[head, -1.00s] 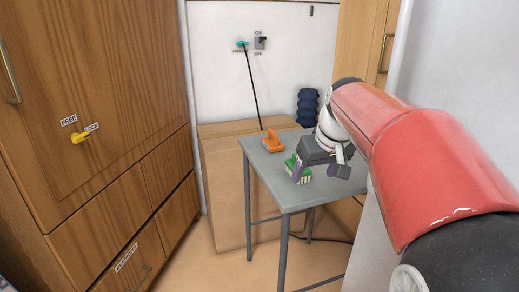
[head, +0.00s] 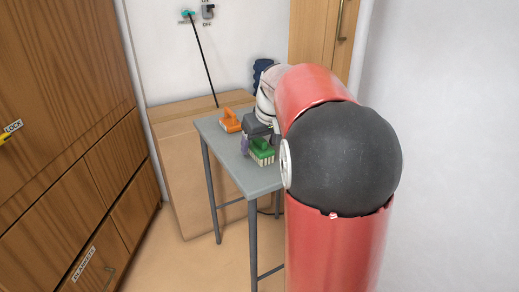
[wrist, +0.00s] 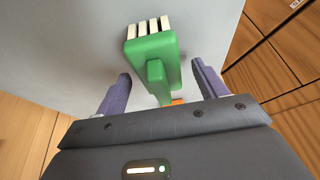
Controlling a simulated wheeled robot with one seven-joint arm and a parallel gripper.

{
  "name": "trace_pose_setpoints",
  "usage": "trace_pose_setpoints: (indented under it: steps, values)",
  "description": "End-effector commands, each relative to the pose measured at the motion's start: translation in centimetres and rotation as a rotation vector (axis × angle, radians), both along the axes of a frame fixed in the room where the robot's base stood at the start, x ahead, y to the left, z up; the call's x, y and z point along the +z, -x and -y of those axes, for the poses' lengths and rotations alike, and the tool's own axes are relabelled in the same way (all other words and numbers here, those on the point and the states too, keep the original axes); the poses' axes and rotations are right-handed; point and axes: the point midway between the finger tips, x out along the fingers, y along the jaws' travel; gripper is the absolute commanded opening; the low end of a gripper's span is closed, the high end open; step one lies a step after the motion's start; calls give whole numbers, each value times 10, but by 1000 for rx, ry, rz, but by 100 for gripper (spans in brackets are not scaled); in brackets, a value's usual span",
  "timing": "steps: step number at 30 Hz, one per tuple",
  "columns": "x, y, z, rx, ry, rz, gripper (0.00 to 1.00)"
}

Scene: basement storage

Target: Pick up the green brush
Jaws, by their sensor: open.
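The green brush (head: 262,151) lies on the small grey table (head: 258,183), with its pale bristles facing the near side in the head view. In the wrist view the green brush (wrist: 153,55) has its handle pointing toward my gripper (wrist: 160,88). The two purple fingers are apart, one on each side of the handle's end, with gaps between. In the head view my gripper (head: 247,142) is close beside the brush, and my arm partly hides it.
An orange brush (head: 230,121) lies farther back on the table. A large cardboard box (head: 180,150) stands behind the table. Wooden cabinets (head: 60,130) are at the left and a white wall (head: 440,150) at the right.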

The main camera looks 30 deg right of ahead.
Motion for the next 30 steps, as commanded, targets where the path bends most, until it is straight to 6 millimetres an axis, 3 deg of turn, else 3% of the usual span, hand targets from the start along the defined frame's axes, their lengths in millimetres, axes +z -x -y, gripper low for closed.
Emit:
trace_pose_setpoints:
  steps: [8, 19, 30]
  values:
    - [-2, -1, 0, 0, 0, 1, 68]
    - [-2, -1, 0, 0, 0, 1, 21]
    - [6, -1, 0, 0, 0, 3, 21]
